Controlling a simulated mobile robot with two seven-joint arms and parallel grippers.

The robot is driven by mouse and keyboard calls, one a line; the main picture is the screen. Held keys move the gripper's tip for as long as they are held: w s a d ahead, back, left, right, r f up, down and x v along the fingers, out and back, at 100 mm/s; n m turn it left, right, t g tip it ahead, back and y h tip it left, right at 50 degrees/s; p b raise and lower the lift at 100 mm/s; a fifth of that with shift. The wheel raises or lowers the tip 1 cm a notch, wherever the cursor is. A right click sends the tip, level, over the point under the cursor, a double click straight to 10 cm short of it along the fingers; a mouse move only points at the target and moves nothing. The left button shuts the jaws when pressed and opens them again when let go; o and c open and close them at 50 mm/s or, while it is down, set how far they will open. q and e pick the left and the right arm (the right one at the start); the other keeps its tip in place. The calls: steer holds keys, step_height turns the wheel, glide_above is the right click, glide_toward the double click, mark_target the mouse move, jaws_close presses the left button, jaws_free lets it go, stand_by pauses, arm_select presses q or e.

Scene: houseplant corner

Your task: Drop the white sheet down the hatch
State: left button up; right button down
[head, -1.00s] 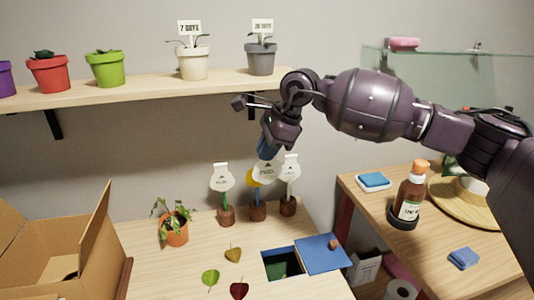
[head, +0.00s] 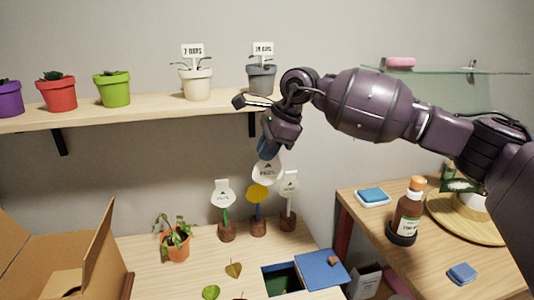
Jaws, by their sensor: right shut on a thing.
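My right gripper (head: 268,152) is shut on a white sheet (head: 267,173), a rounded tag with small dark print. It hangs below the fingertips, just above a yellow tag (head: 257,193) on the middle stand. The open hatch (head: 280,280) is a dark greenish opening in the table at the bottom of the view, below and slightly right of the sheet. Its blue lid (head: 322,270) lies folded open to the right, with a small brown knob. My left gripper is not in view.
Stands with white tags (head: 223,195) (head: 289,185) flank the yellow-tagged one. A potted plant (head: 175,245), loose leaves (head: 233,268) and an open cardboard box (head: 70,265) are to the left. A shelf of pots (head: 150,107) is behind; a brown bottle (head: 408,212) stands right.

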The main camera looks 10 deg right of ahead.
steer(key=shift+r, duration=0.55)
steer(key=shift+f, duration=0.1)
